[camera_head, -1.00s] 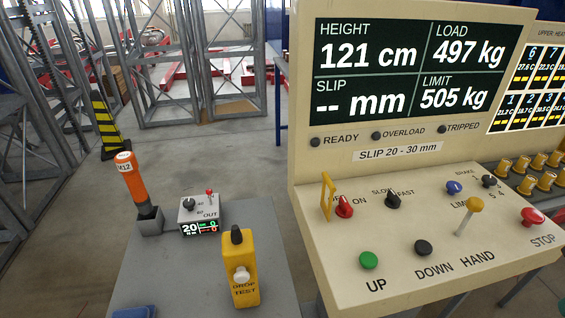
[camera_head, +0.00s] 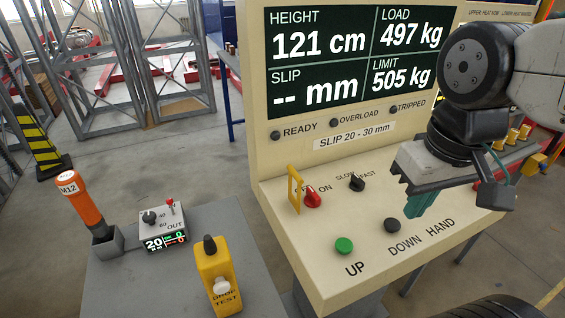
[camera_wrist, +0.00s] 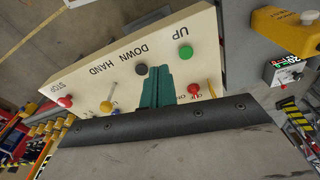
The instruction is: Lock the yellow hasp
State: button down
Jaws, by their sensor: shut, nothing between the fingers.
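The yellow hasp (camera_head: 294,188) stands upright on the beige console at the left of the red OFF/ON switch (camera_head: 312,198). The gripper also shows in the wrist view (camera_wrist: 157,88). My arm hides the right part of the console in the head view.
The green UP button (camera_head: 344,245) and black SLOW/FAST knob (camera_head: 357,182) are on the console. The display panel (camera_head: 350,58) rises behind. A grey stand at left holds a yellow DROP TEST pendant (camera_head: 217,278), a small meter box (camera_head: 163,228) and an orange-handled M12 tool (camera_head: 82,203).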

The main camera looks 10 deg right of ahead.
jog(key=w+a+r+n+h, duration=0.1)
jog(key=w+a+r+n, duration=0.2)
jog(key=w+a+n, duration=0.7)
jog(key=w+a+r+n+h, duration=0.1)
jog(key=w+a+r+n, duration=0.2)
jog(key=w+a+n, duration=0.7)
jog(key=shift+g, duration=0.4)
send_near(293, 173)
jog(key=a+f, duration=0.3)
jog(key=f, duration=0.1)
jog(key=d+f, duration=0.2)
jog(key=d, duration=0.1)
jog(key=shift+f, duration=0.4)
jog(key=shift+d, duration=0.15)
jog(key=shift+w+d, duration=0.1)
jog(key=shift+d, duration=0.25)
